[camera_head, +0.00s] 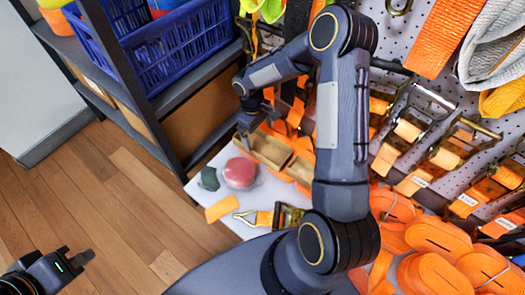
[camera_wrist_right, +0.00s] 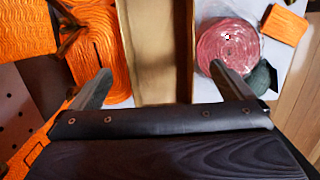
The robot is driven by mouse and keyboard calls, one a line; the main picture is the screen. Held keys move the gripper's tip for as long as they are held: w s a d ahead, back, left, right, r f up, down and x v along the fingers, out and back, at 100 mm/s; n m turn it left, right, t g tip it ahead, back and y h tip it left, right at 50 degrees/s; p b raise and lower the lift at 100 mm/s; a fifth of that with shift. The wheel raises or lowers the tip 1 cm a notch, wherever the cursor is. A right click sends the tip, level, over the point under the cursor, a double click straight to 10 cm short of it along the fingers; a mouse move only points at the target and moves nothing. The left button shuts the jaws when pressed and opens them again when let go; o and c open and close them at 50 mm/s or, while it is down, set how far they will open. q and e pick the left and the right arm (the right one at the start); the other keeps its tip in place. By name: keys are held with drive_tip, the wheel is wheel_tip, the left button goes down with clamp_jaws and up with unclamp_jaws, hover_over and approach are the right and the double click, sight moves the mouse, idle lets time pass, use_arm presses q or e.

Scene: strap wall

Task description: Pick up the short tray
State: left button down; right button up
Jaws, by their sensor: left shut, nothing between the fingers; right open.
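The short tray (camera_head: 268,150) is a shallow open box of light brown wood on a white surface, partly hidden by my right arm in the head view. In the right wrist view the tray (camera_wrist_right: 124,50) runs up the middle of the picture, and its far end is cut off. My right gripper (camera_wrist_right: 160,72) is open, with one finger to each side of the tray in that view. I cannot tell whether the fingers touch it. My left gripper (camera_head: 78,261) is shut and empty over the wooden floor at lower left, far from the tray.
A red round coil (camera_head: 240,172) and a dark green lump (camera_head: 208,179) lie beside the tray. An orange strap piece (camera_head: 222,207) lies nearer. Orange strap rolls (camera_head: 435,240) crowd the right. A blue crate (camera_head: 170,50) stands on a dark shelf at left. The floor (camera_head: 110,200) is clear.

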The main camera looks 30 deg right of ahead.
sight(264, 150)
drive_tip(key=f+b, duration=0.1)
drive_tip(key=f, duration=0.1)
drive_tip(key=s+f, duration=0.1)
drive_tip(key=f+b, duration=0.1)
drive_tip(key=f, duration=0.1)
drive_tip(key=shift+s+d+f+b, duration=0.2)
drive_tip(key=shift+d+f+b, duration=0.1)
drive_tip(key=shift+f, duration=0.05)
drive_tip(key=shift+r, duration=0.1)
drive_tip(key=c, duration=1)
